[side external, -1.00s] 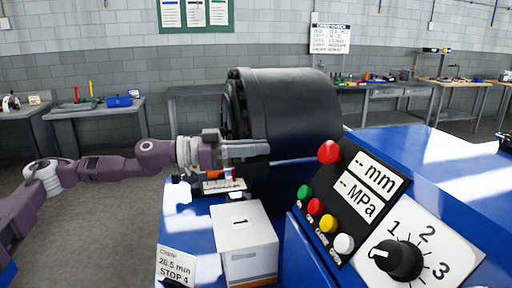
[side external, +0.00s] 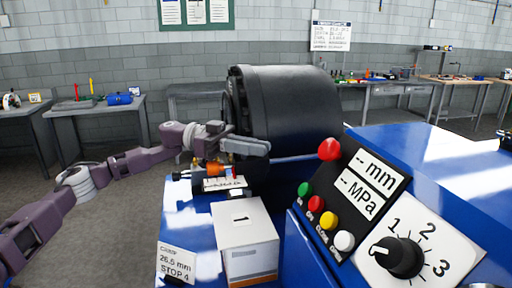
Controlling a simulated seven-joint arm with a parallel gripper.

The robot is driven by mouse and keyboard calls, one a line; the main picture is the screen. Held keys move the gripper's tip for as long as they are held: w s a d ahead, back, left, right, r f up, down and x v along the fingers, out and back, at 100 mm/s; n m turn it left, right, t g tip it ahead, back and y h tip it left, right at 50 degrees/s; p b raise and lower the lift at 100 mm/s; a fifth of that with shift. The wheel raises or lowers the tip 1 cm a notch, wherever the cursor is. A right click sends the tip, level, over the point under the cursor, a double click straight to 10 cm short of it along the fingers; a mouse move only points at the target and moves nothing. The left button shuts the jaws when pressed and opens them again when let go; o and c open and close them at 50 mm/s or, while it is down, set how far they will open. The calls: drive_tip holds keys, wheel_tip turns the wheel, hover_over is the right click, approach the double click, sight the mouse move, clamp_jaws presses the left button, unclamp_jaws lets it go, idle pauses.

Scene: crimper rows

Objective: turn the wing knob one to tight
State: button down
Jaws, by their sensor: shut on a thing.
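My gripper (side external: 262,147) reaches in from the left, its grey fingers in front of the lower part of the black crimper drum (side external: 290,108). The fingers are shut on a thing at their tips. This is likely wing knob one, but the fingers hide it and I cannot make out its wings or its angle. Just below the wrist, a small orange part (side external: 214,169) with brass-coloured pieces sits above a white label (side external: 223,183) on the blue bench.
A white box marked 1 (side external: 246,243) stands in front of the gripper. A control panel (side external: 366,190) with coloured buttons and a black selector knob (side external: 398,257) is at the right. A card reading STOP 4 (side external: 177,263) is at the front left. Tool benches line the wall.

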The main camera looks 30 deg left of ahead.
drive_tip(key=shift+r, duration=0.15)
drive_tip(key=c, duration=1.5)
unclamp_jaws()
drive_tip(key=a, duration=0.4)
drive_tip(key=s+a, duration=0.1)
drive_tip(key=a, duration=0.2)
